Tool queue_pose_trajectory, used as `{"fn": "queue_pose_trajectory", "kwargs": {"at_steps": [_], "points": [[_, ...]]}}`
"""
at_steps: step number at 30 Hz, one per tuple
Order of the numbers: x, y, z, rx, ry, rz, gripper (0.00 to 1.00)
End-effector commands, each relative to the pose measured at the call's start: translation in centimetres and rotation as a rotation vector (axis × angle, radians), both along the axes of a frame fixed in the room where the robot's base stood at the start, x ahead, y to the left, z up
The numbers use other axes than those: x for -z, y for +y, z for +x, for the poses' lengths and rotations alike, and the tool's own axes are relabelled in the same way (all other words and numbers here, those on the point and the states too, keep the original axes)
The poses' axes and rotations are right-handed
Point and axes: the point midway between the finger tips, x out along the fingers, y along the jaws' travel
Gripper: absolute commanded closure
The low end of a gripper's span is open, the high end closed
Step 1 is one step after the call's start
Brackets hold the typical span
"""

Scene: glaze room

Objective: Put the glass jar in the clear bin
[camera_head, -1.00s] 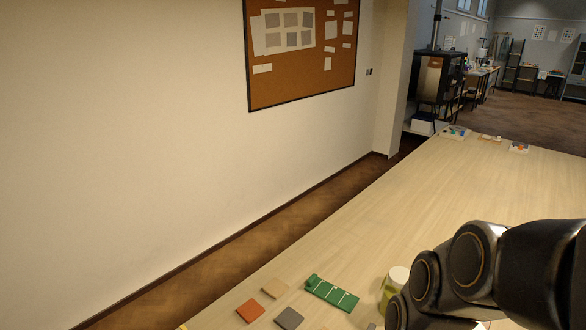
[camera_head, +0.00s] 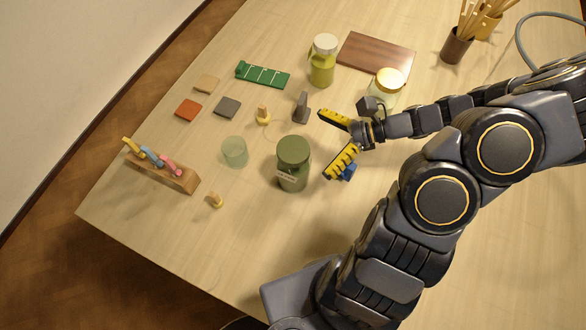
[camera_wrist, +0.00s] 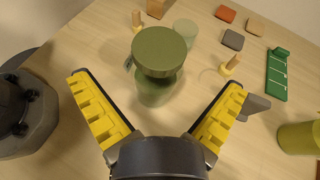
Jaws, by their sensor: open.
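A green jar (camera_head: 291,178) with a dark green lid and a pale label stands upright on the table. In the wrist view the jar (camera_wrist: 155,92) is ahead, in line with the gap between my fingers. I cannot make out a clear bin.
A pale green tumbler (camera_head: 234,152), a wooden peg (camera_head: 263,116) and a grey bracket (camera_head: 301,108) stand near the green jar. A yellow-green bottle (camera_head: 322,65), brown board (camera_head: 377,53), green tray (camera_head: 263,75) and wooden rack (camera_head: 160,174) lie around. The near-left tabletop is mostly bare.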

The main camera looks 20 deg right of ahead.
Motion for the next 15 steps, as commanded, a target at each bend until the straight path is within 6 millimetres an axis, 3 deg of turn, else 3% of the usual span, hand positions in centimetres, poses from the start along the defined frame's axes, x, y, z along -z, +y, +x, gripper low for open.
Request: {"fn": "queue_pose_trajectory", "kwargs": {"at_steps": [15], "points": [[2.1,6.1,1.9,-0.007,-0.002,0.004,0.00]]}}
